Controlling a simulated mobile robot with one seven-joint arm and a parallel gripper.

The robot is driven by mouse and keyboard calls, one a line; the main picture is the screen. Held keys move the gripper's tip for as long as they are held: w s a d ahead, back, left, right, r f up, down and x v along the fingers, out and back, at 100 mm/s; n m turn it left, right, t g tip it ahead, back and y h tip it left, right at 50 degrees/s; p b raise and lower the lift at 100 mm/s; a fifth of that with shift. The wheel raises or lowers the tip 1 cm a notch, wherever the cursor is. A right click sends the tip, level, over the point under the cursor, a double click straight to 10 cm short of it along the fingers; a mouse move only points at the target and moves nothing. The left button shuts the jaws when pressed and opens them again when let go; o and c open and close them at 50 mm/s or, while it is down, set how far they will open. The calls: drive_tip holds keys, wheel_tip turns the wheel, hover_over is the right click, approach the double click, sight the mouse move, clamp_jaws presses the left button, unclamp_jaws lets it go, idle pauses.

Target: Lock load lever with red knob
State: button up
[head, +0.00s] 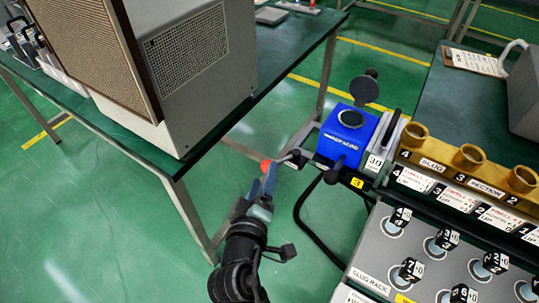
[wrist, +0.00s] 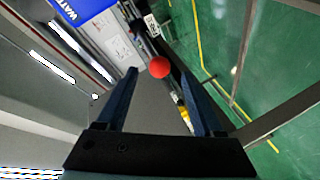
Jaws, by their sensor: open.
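The red knob (wrist: 159,67) shows in the wrist view between and just beyond the tips of my open gripper (wrist: 160,78). It does not look gripped. In the head view the red knob (head: 265,166) is at the tips of my gripper (head: 267,172), which partly hides it. The load lever (head: 283,159) runs from the knob to the right, toward a blue box (head: 346,137) with white lettering. The blue box also shows at the top left of the wrist view (wrist: 82,8). I cannot tell whether the fingers touch the knob.
A green-topped table with a large beige cabinet (head: 190,60) stands at the left. A slug rack (head: 440,255) with several numbered black blocks is at the lower right, below a brass slug section (head: 468,168). Green floor (head: 120,230) is open at the lower left.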

sight(281, 161)
drive_tip(key=x, duration=0.8)
drive_tip(key=shift+b, duration=0.4)
clamp_jaws()
idle(0.9)
